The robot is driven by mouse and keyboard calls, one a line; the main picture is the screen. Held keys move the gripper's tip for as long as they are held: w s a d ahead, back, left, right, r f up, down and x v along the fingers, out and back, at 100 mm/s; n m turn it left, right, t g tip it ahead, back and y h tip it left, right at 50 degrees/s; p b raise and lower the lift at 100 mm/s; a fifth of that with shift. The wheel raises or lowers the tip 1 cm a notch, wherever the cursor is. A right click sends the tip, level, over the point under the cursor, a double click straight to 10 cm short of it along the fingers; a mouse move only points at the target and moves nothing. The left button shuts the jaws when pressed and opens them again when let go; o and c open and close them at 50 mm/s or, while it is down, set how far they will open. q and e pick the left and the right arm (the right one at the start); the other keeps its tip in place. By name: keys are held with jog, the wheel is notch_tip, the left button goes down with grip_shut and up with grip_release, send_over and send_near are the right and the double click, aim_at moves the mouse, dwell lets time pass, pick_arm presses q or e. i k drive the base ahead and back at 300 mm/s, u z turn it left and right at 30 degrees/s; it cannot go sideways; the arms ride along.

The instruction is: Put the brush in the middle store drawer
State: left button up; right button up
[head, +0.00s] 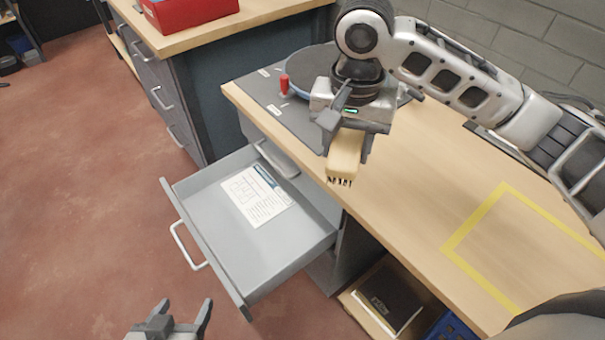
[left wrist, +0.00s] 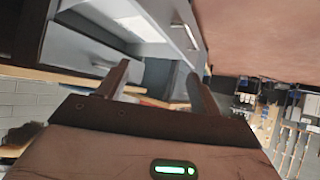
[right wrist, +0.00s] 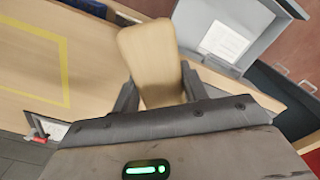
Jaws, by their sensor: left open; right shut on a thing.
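The brush (head: 344,154) has a pale wooden block and dark bristles. My right gripper (head: 347,150) is shut on it and holds it above the bench edge beside the open drawer, bristles pointing down. The brush (right wrist: 150,62) also fills the space between the fingers in the right wrist view. The open drawer (head: 290,243) is grey with a white handle and is pulled out from the bench. A printed sheet lies on its floor. It shows in the right wrist view (right wrist: 262,18) too. My left gripper (head: 180,318) is open and empty, low in front of the drawer.
The wooden bench top (head: 410,190) has a yellow taped outline (head: 470,233) at right. A round dark plate and a red knob (head: 284,84) are at the bench's back. A shelf below holds a dark book (head: 388,300). Another drawer cabinet with a red bin (head: 190,10) stands behind.

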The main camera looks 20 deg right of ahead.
aim_at(290, 243)
jog(key=z, duration=1.85)
jog(key=k, duration=0.9)
jog(key=u, duration=1.8)
jog(key=i, duration=0.5)
jog(key=u, duration=0.05)
